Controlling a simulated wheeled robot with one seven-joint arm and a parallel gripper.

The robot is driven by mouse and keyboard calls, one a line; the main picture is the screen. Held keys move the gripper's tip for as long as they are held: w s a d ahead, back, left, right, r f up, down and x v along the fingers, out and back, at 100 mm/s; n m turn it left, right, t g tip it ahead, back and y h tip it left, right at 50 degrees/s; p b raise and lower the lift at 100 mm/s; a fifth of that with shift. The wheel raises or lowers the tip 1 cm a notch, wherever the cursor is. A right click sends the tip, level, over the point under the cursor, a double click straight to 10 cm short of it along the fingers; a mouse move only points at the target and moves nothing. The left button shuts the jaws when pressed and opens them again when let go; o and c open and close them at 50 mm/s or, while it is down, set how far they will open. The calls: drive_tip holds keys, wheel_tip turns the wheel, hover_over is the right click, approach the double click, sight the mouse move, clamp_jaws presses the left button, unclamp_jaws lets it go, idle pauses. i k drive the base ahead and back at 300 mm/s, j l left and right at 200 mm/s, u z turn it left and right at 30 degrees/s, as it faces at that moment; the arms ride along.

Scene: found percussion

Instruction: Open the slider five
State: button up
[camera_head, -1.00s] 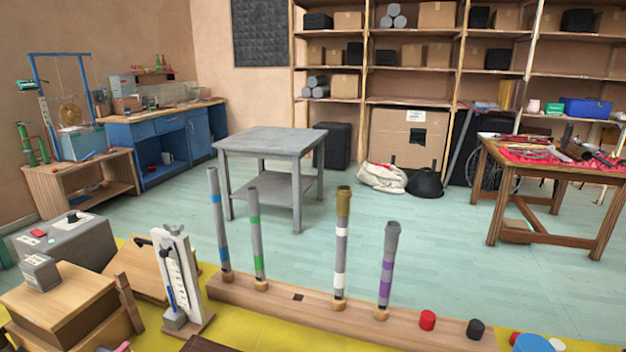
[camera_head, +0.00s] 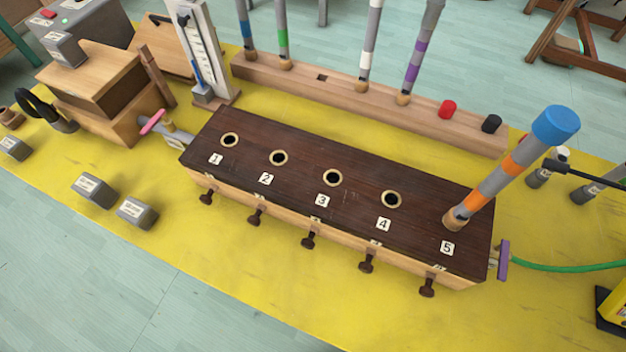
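A long dark wooden box (camera_head: 310,205) lies on the yellow table, with labels 1 to 5 on its top. Slider five (camera_head: 428,288) is a dark knob on the front side at the right end, below the label 5 (camera_head: 447,248). How far it is pulled out I cannot tell. Similar dark knobs stick out below labels 1 to 4. A grey pipe with orange bands and a blue cap (camera_head: 515,165) stands tilted in the hole at label 5. The other holes are empty. My gripper is not in view.
A pale wooden rack (camera_head: 290,82) with several upright pipes and red and black caps stands behind the box. A purple-handled valve and green hose (camera_head: 560,267) are at the right end. Grey blocks (camera_head: 94,190) lie at left. The yellow surface (camera_head: 270,275) before the knobs is clear.

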sight(426, 291)
drive_tip(key=k+j+z, duration=0.1)
drive_tip(key=j, duration=0.25)
drive_tip(key=k+u, duration=0.1)
drive_tip(key=u, duration=0.3)
drive_tip(key=k+l+u, duration=0.1)
drive_tip(key=u, duration=0.25)
drive_tip(key=k+u, duration=0.1)
drive_tip(key=u, duration=0.3)
